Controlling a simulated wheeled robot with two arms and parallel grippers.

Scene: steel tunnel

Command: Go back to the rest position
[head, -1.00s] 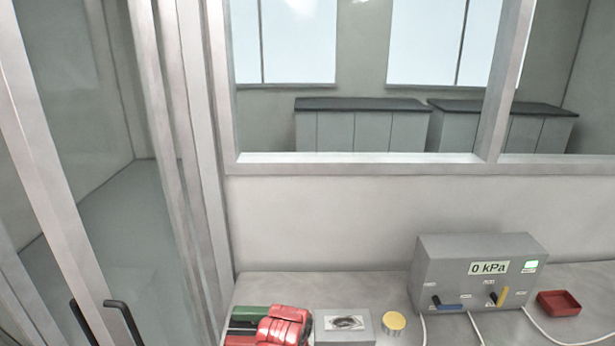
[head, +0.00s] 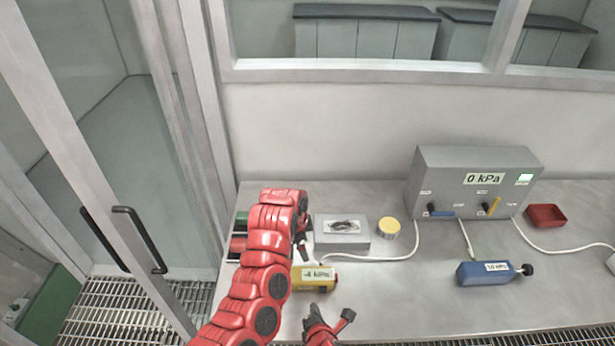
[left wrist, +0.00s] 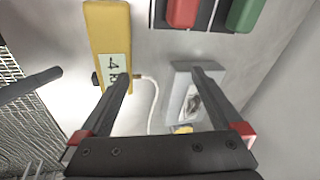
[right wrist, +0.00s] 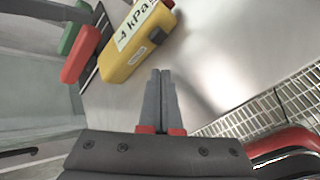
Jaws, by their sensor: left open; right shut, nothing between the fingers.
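My left arm (head: 262,270) rises from the bottom of the head view and bends over the left part of the bench. Its gripper is mostly hidden there. In the left wrist view my left gripper (left wrist: 163,80) is open with nothing between its fingers. My right gripper (head: 313,313) is low in the head view, near the bench front. In the right wrist view its fingers (right wrist: 160,76) are shut together and empty. A yellow gauge reading -4 kPa (head: 314,280) lies just beyond it, apart from the fingers. It also shows in the left wrist view (left wrist: 108,30).
A grey box (head: 343,243) and a yellow disc (head: 389,227) are mid-bench. A grey 0 kPa console (head: 440,185) has white hoses, and a blue gauge (head: 475,274) lies before it. A red tray (head: 546,216) is right. Green and red gauges (right wrist: 80,52) lie left. A glass door (head: 140,240) is left.

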